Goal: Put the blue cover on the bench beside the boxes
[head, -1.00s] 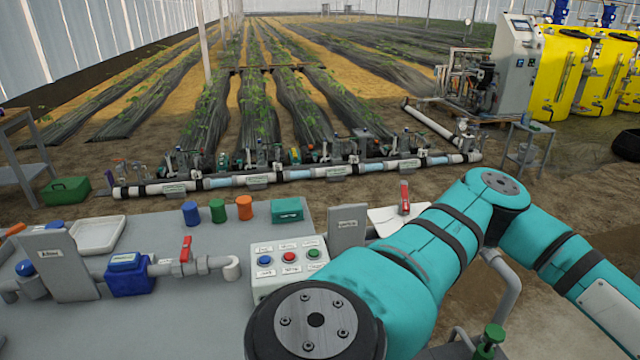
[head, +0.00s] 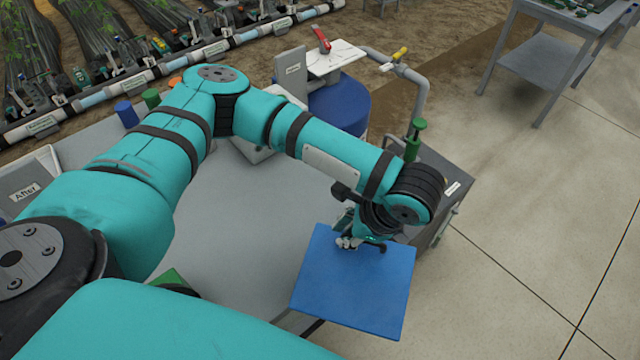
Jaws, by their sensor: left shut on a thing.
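The blue cover (head: 356,290) is a flat square panel at the lower middle of the head view. My left gripper (head: 348,242) is shut on it near its far edge, and my wrist hides part of that grip. The cover is held up over the right front edge of the grey worktop, partly in front of the floor. A grey table (head: 548,62), which may be the bench, stands at the upper right with green items on top. I cannot make out boxes on it. My right gripper is out of view.
A blue drum (head: 342,106) with a white board (head: 335,58) and red handle stands behind the worktop (head: 235,225). A grey pipe with a yellow valve (head: 399,55) rises beside it. A green-topped post (head: 416,137) is close to my wrist. Concrete floor on the right is clear.

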